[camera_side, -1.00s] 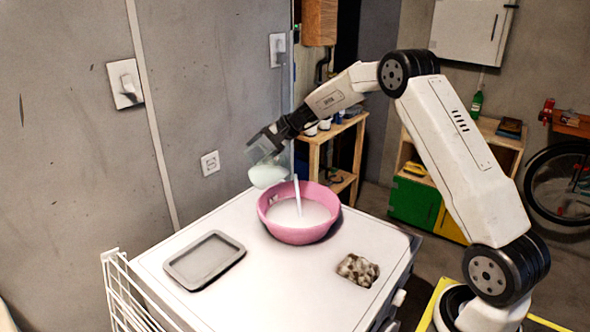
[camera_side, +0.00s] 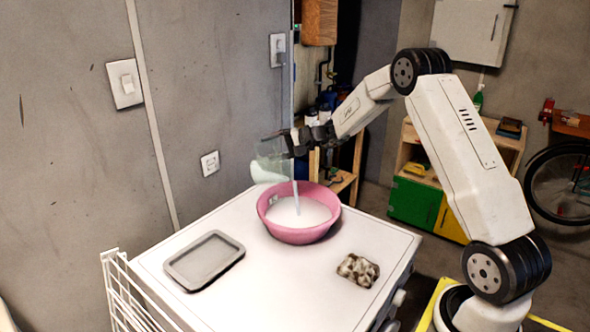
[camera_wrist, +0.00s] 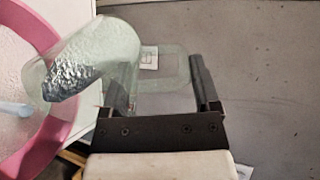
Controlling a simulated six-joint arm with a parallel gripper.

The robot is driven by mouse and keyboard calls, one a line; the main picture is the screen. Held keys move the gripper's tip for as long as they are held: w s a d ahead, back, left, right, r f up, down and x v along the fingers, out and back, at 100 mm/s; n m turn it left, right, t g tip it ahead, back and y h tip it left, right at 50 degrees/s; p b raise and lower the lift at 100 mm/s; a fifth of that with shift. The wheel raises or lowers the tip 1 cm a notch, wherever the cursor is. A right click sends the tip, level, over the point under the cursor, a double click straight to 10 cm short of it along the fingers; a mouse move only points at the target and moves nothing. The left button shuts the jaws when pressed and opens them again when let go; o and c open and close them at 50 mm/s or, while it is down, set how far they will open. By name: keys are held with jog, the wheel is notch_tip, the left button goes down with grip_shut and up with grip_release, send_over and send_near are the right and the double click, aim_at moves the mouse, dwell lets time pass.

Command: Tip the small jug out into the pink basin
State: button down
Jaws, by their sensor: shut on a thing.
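The small jug (camera_side: 268,172) is translucent pale green and tilted, held above the back left rim of the pink basin (camera_side: 302,236). My gripper (camera_side: 285,146) is shut on it. In the wrist view the jug (camera_wrist: 88,62) lies between the two fingers (camera_wrist: 165,88), with shiny liquid gathered towards its mouth. A thin pale stream (camera_side: 296,196) falls from beside the jug into the basin, and it also shows in the wrist view (camera_wrist: 15,109). White liquid (camera_side: 304,212) covers the basin's floor. In the wrist view the basin's rim (camera_wrist: 52,140) is at the left.
The basin stands on a white worktop (camera_side: 270,280). A grey tray (camera_side: 204,261) lies to its left and a mottled brown lump (camera_side: 357,269) at its front right. A white wire rack (camera_side: 125,295) stands at the left edge. The grey wall (camera_side: 80,150) is behind.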

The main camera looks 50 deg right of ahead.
jog(key=shift+s+d+r+t+y, duration=0.25)
jog(key=shift+s+r+t, duration=0.2)
jog(key=shift+r, duration=0.15)
jog(key=shift+s+d+r+t+y, duration=0.2)
jog(key=shift+s+r+t+y, duration=0.1)
jog(key=shift+r+t, duration=0.2)
jog(key=shift+s+d+f+t+y, duration=0.1)
jog(key=shift+s+d+t+y, duration=0.25)
jog(key=shift+s+t, duration=0.2)
jog(key=shift+s+d+f+t+y, duration=0.1)
jog(key=shift+s+d+t+y, duration=0.15)
jog(key=shift+s+t, duration=0.3)
jog(key=shift+s+d+n+t+y, duration=0.4)
jog(key=shift+s+t+y, duration=0.15)
jog(key=shift+s+y, duration=0.25)
jog(key=shift+r, duration=0.1)
notch_tip(320, 180, up, 6)
jog(key=shift+f, duration=0.1)
dwell(0.4)
